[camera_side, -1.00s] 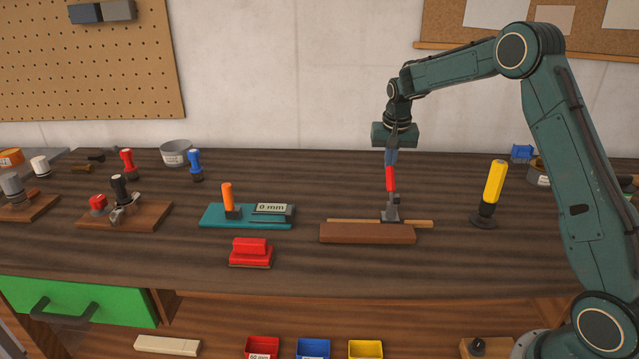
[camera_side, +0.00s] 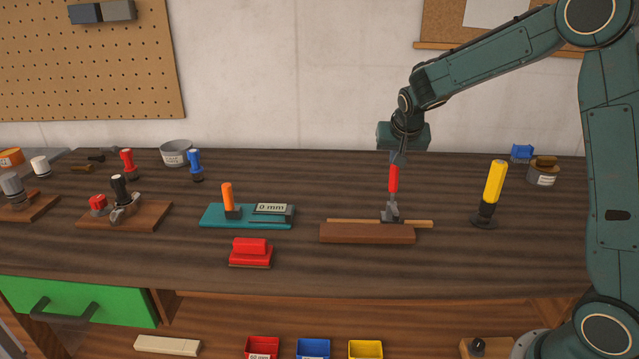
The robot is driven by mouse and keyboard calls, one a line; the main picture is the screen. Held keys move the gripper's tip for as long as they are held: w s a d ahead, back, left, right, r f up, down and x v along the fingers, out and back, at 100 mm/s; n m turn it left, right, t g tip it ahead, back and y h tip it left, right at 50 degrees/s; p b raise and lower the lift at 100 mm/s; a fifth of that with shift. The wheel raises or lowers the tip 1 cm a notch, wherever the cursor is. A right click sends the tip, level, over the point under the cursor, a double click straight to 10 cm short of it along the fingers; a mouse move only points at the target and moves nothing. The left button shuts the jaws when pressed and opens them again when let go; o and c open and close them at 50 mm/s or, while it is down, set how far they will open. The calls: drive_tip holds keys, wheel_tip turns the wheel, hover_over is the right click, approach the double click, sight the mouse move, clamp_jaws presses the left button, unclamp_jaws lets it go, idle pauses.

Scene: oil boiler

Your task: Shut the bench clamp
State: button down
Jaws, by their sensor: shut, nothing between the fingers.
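The bench clamp has a red handle (camera_side: 393,179) and a grey metal foot (camera_side: 391,212). It stands at the back of a brown wooden block (camera_side: 367,233), and a thin light wooden strip (camera_side: 425,223) runs behind the block by the foot. The handle points up, close to upright. My gripper (camera_side: 397,158) points down with its fingers shut and empty, right at the top of the red handle. I cannot tell whether the fingertips touch the handle or are just in front of or behind it.
A yellow-handled tool (camera_side: 492,188) stands upright to the right of the block. A teal gauge (camera_side: 246,216) and a red block (camera_side: 251,252) are to the left. Farther left is a board with a black-handled clamp (camera_side: 121,203). The bench front near the block is clear.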

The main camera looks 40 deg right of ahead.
drive_tip(key=shift+s+a+f, duration=0.15)
drive_tip(key=shift+s+a, duration=0.35)
drive_tip(key=shift+s+a+f, duration=0.15)
drive_tip(key=shift+s+a, duration=0.3)
drive_tip(key=shift+a, duration=0.05)
drive_tip(key=shift+d, duration=0.1)
drive_tip(key=shift+w, duration=0.1)
drive_tip(key=shift+w+d+r, duration=0.15)
drive_tip(key=shift+w+d, duration=0.1)
drive_tip(key=shift+d, duration=0.05)
drive_tip(key=v, duration=0.8)
drive_tip(key=shift+s+a, duration=0.4)
drive_tip(key=shift+a, duration=0.1)
drive_tip(key=shift+s, duration=0.1)
